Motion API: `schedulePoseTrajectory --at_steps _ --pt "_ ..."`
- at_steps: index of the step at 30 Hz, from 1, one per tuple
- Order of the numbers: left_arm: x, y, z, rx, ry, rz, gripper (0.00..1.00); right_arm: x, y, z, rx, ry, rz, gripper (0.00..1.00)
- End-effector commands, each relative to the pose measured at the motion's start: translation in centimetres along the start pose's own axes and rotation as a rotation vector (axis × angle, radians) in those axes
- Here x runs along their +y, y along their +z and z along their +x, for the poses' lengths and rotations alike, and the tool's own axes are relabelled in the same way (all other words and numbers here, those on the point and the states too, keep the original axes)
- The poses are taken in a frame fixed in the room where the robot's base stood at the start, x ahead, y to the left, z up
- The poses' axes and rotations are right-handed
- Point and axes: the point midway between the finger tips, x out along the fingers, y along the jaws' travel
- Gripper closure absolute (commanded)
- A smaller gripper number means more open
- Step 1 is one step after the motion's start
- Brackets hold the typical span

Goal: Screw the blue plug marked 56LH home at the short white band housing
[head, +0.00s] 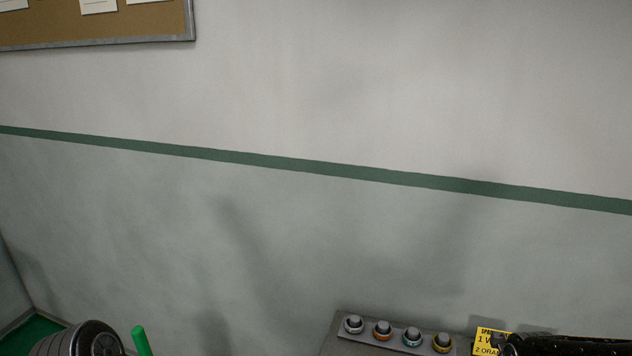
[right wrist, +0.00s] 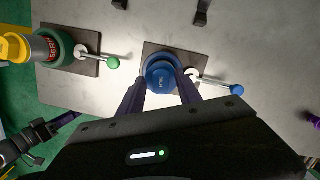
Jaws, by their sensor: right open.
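In the right wrist view a round blue plug (right wrist: 161,79), with small markings too blurred to read, sits within a wider blue ring (right wrist: 174,60) on a dark square plate. My right gripper (right wrist: 160,92) is open, with one purple finger on each side of the plug. I cannot tell whether the fingers touch it. No white band can be made out. At the lower left of that view a black jointed part with a purple finger (right wrist: 65,122) looks like my left gripper; its opening cannot be judged. The head view shows neither the plug nor its housing.
A lever with a blue ball (right wrist: 236,90) stands right of the plug. A green vise (right wrist: 62,46) holding a grey and yellow part is at left, with a green-knobbed lever (right wrist: 113,63). In the head view, a rack (head: 345,339) carries several ringed pieces beside a yellow card (head: 487,341).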

Motion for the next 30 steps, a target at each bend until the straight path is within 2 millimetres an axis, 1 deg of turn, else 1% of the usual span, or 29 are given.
schedulePoseTrajectory --at_steps 1,4,13,18,25,30 --pt "-0.15 0.00 0.39 0.000 0.000 0.000 0.53 0.00 -0.14 0.53 0.001 0.000 0.000 0.59" --pt "-0.19 0.00 0.49 0.000 0.000 0.000 0.53 -0.01 -0.18 0.76 0.001 0.000 0.000 0.59" --pt "-0.14 0.00 0.36 0.000 0.000 0.000 0.53 0.00 -0.15 0.66 0.001 0.000 0.000 0.59" --pt "0.04 0.00 -0.10 0.000 0.000 0.000 0.53 -0.04 -0.15 0.58 0.001 0.000 0.000 0.59" --pt "0.01 0.00 -0.04 0.000 0.000 0.000 0.53 -0.04 -0.16 0.71 0.000 0.000 0.000 0.59" --pt "0.01 0.00 -0.04 0.000 0.000 0.000 0.53 -0.04 -0.15 0.70 0.000 0.000 0.000 0.72"
